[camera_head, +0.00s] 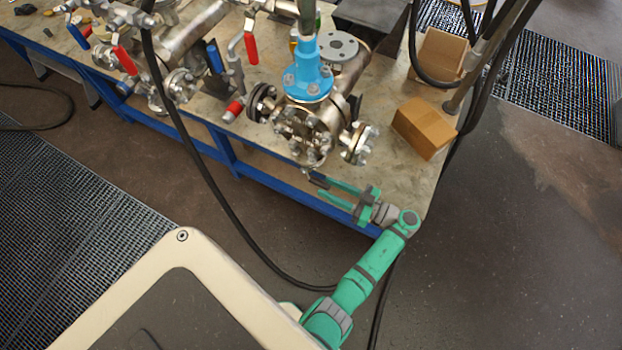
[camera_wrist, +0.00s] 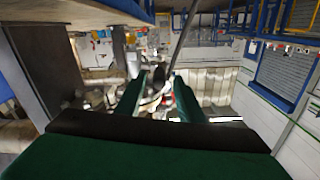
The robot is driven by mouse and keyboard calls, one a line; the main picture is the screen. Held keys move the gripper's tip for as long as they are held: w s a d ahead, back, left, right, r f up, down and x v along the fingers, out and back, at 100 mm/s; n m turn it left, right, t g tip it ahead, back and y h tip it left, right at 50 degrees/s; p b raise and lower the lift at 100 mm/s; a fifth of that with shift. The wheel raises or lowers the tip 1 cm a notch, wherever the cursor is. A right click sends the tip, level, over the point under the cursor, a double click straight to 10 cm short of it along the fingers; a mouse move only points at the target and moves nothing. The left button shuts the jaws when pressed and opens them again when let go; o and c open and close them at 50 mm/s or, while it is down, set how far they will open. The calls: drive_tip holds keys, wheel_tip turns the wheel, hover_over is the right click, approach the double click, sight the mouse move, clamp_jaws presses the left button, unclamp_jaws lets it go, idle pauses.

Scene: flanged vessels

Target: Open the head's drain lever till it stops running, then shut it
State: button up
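My gripper (camera_head: 322,189) is in front of the bench's front edge, below and before a flanged metal vessel (camera_head: 321,114) with a blue flanged neck (camera_head: 308,70). Its two green fingers are apart in both views, and it also shows in the wrist view (camera_wrist: 166,78). I see nothing clamped in it. Left of the blue neck are a raised red lever (camera_head: 250,48), a blue lever (camera_head: 215,56) and a low red handle (camera_head: 235,108). I cannot tell which is the drain lever, nor see any liquid running. Between the fingers the wrist view is blurred.
The bench (camera_head: 390,183) has a blue frame. Cardboard boxes (camera_head: 424,127) stand at its right end. More flanged piping with a red lever (camera_head: 124,60) and a blue lever (camera_head: 78,36) is at left. A black hose (camera_head: 200,155) hangs across the front. Floor at right is clear.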

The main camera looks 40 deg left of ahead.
sight(312, 180)
drive_tip(key=x, duration=0.7)
drive_tip(key=shift+w, duration=0.1)
clamp_jaws()
